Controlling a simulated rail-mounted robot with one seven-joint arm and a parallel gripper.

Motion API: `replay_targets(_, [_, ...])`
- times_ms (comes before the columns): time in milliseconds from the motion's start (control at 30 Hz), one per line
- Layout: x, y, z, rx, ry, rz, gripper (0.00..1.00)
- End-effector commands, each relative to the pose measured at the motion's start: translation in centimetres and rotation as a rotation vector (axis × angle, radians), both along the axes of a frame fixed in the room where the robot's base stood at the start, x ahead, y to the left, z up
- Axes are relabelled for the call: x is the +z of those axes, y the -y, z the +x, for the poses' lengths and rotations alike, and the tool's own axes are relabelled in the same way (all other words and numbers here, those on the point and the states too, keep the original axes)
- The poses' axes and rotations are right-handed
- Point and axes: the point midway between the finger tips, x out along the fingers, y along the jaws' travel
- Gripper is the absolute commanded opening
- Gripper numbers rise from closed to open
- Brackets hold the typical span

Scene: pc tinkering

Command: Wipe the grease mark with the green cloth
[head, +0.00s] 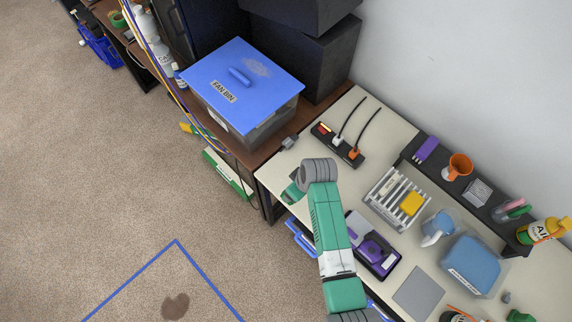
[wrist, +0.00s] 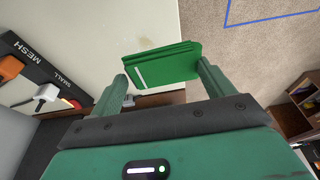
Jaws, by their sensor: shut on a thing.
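My gripper (wrist: 163,76) is shut on the green cloth (wrist: 166,62), a folded block with a white strip, held between its fingertips in the wrist view. I cannot tell whether the cloth touches the worktop.
A blue-lidded fan bin (head: 225,72) with a greyish smudge stands at upper left. A power strip (head: 338,146), white rack (head: 398,198), purple-and-black item (head: 372,250) and grey mat (head: 418,292) are on the worktop. The carpet has a dark brown spot (head: 175,306).

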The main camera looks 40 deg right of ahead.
Motion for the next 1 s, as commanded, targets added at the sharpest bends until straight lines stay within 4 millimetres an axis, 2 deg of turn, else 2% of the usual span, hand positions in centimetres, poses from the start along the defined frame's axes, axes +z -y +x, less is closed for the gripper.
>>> replay_targets(267, [-2.3, 0.0, 0.1, 0.001, 0.000, 0.001, 0.43])
replay_targets(533, [-6.6, 0.0, 0.1, 0.001, 0.001, 0.000, 0.43])
replay_targets(700, [-5.8, 2.1, 0.3, 0.001, 0.001, 0.000, 0.43])
replay_targets(1000, [-5.6, 2.4, 0.3, 0.001, 0.001, 0.001, 0.43])
